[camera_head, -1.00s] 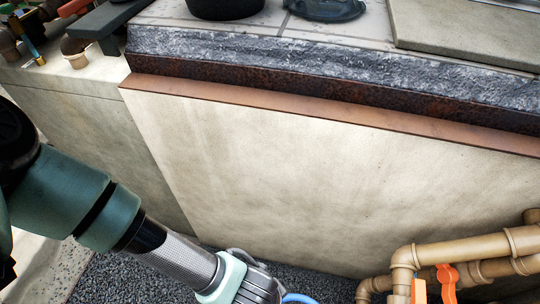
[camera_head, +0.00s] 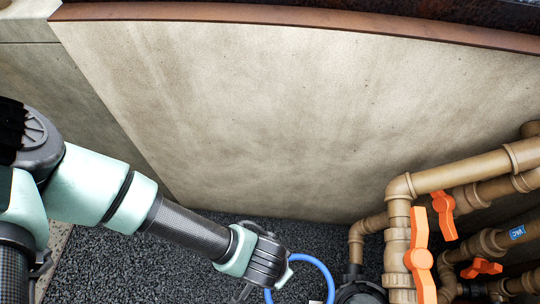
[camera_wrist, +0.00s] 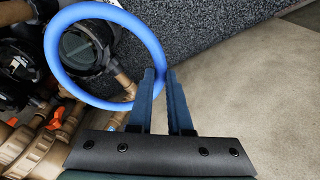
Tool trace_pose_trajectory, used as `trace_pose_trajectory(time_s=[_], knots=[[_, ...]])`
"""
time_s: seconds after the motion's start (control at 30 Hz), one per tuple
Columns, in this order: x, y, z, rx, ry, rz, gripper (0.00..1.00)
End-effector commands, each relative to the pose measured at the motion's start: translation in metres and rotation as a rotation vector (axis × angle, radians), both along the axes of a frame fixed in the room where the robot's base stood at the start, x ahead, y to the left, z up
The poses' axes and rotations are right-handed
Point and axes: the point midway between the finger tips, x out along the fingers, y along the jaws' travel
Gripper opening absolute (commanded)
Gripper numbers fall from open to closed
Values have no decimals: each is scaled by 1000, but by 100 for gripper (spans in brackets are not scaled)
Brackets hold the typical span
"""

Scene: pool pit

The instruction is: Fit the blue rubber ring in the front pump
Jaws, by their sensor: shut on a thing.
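The blue rubber ring (camera_head: 325,272) is gripped at one edge by my gripper (camera_head: 286,268), near the bottom of the head view. In the wrist view the ring (camera_wrist: 52,58) stands out to the left from the fingertips (camera_wrist: 160,75), which are shut on it. A black pump (camera_head: 360,292), apparently the front one, is cut off by the bottom edge of the head view, just right of the ring. In the wrist view its round dark lid (camera_wrist: 82,47) shows through the ring's opening. The ring appears above the pump and apart from it; the exact gap cannot be told.
Tan pipes (camera_head: 462,172) with orange valve handles (camera_head: 420,255) stand right of the pump. A second black pump (camera_wrist: 18,55) is at the left of the wrist view. A pale wall (camera_head: 270,110) stands behind. Dark gravel (camera_head: 150,265) is open around my arm.

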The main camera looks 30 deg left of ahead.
Motion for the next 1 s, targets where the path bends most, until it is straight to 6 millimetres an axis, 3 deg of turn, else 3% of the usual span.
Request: trace_pose_trajectory(time_s=[0.03, 1.0], knots=[[1, -3, -14, -1, 0, 0, 0], [14, -35, -155, -1, 0, -1, 0]])
